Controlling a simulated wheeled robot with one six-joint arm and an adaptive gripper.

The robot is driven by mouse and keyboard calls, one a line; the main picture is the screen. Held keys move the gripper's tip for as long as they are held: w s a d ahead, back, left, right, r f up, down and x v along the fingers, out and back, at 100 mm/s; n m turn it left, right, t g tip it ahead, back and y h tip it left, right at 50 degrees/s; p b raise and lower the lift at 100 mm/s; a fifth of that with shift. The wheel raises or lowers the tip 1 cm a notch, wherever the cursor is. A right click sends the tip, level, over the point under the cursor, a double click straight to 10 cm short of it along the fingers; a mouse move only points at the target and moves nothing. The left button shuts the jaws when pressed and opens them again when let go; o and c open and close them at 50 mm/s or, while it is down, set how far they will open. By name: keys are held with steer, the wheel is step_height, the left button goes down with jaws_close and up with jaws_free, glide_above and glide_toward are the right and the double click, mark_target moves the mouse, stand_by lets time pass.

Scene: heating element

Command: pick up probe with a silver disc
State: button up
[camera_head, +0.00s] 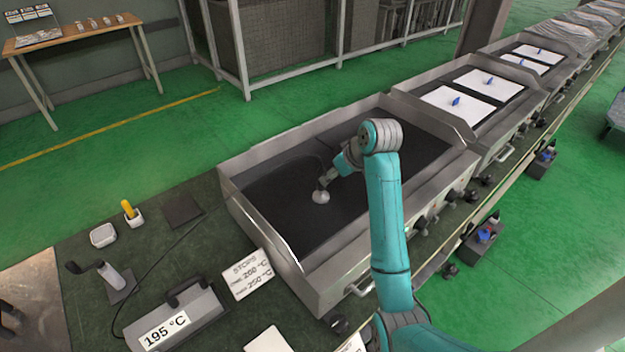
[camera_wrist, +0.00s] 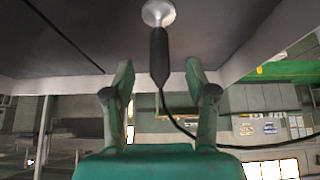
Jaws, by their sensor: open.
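The probe has a silver disc (camera_wrist: 158,13) on a black handle (camera_wrist: 159,42), with a thin dark cable trailing from the handle. In the head view the disc (camera_head: 321,197) shows against the dark plate of the nearest griddle (camera_head: 262,205). My gripper (camera_wrist: 159,66) is open, with one finger on each side of the handle's lower part in the wrist view. A gap shows between the handle and each finger. In the head view my gripper (camera_head: 329,178) is just above the disc, and my arm hides part of the griddle.
Raised metal walls edge the griddle. Left of it are a readout box (camera_head: 177,318) showing 195 °C, a sign card (camera_head: 247,273), a white holder (camera_head: 132,217) and a small white dish (camera_head: 103,235). More griddles with white sheets (camera_head: 457,105) stand at upper right.

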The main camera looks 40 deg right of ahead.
mark_target(321, 187)
steer(key=x, duration=1)
steer(key=shift+f, duration=0.35)
jaws_close()
